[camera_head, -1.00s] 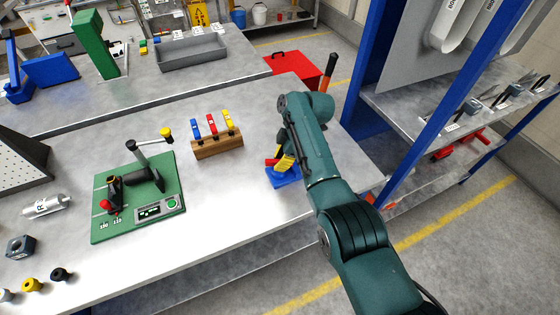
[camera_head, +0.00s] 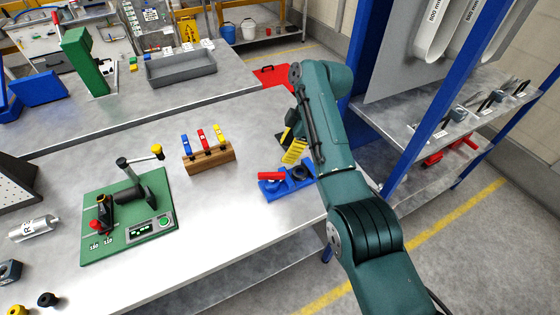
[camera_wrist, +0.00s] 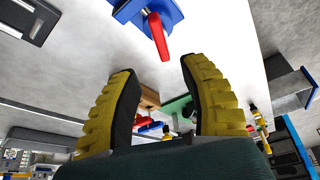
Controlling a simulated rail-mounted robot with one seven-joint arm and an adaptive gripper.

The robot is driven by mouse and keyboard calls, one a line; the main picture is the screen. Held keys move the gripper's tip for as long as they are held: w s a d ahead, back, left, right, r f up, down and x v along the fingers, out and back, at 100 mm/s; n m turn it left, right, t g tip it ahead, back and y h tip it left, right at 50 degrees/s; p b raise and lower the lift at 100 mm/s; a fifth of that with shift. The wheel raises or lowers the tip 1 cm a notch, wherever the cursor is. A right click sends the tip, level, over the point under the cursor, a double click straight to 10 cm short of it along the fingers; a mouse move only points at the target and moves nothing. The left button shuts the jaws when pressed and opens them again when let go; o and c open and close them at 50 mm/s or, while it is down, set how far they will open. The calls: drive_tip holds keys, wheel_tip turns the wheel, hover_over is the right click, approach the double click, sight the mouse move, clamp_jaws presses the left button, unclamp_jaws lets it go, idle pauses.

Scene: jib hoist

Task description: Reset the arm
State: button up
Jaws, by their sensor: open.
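My gripper (camera_wrist: 160,105) is open and empty in the wrist view, its two yellow-padded fingers spread wide with nothing between them. In the head view my gripper (camera_head: 292,148) shows partly behind my teal arm, above the bench near its right edge. A blue fixture (camera_head: 288,186) with a red handle (camera_head: 271,176) sits on the bench just below my gripper and apart from it. The same red handle (camera_wrist: 158,38) and blue fixture (camera_wrist: 143,10) appear at the top of the wrist view.
A wooden block (camera_head: 209,162) with blue, red and yellow clamps stands left of my gripper. A green plate (camera_head: 130,222) with a lever device lies further left. A blue-framed shelf (camera_head: 376,100) stands close on the right of my arm. A grey tray (camera_head: 181,69) is behind.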

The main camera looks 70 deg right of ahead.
drive_tip(key=shift+s+r, duration=0.1)
drive_tip(key=shift+r, duration=0.2)
idle(0.4)
